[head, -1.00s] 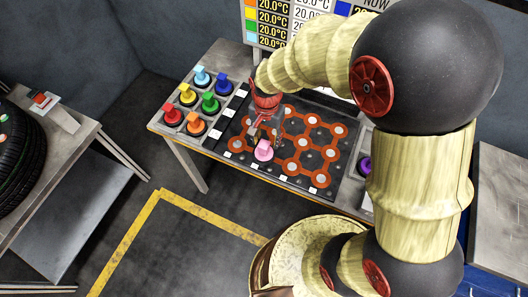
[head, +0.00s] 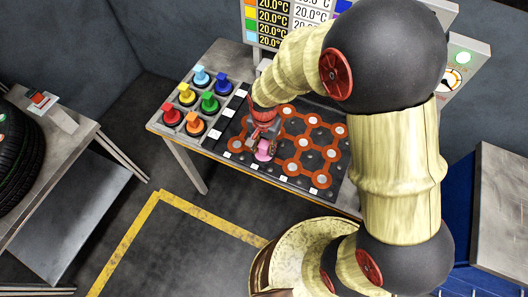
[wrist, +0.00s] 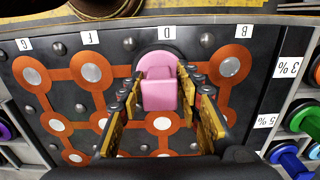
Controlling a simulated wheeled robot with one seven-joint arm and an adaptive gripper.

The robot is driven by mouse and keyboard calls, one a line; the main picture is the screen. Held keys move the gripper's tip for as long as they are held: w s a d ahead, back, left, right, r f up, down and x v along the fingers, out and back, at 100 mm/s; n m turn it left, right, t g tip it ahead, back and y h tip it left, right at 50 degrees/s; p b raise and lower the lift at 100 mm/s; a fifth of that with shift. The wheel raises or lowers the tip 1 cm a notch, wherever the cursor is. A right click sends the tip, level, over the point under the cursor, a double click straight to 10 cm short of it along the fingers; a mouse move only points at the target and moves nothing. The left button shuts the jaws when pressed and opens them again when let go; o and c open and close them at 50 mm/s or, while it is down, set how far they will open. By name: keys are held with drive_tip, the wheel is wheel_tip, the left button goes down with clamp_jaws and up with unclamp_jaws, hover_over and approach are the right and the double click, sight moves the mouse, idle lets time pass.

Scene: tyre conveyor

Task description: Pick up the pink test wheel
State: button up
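The pink test wheel (head: 265,152) stands at the front edge of the dark board with orange linked rings (head: 304,171). In the wrist view the pink wheel (wrist: 159,84) shows a rounded base and a blocky upper part, near the label D. My gripper (head: 263,147) is over it, pointing down. In the wrist view my gripper (wrist: 160,88) is open, with one finger on each side of the pink block. Small gaps seem to show between fingers and block; contact is unclear. Part of the wheel is hidden by the gripper in the head view.
Several coloured wheels, such as the orange one (head: 194,124), stand in a tray left of the board. A temperature sign (head: 290,20) stands behind the table. A tyre (head: 15,150) lies on the left bench. Open floor is in front, with a yellow line (head: 125,245).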

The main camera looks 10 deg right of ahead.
clamp_jaws()
drive_tip(key=shift+r, duration=0.15)
idle(0.5)
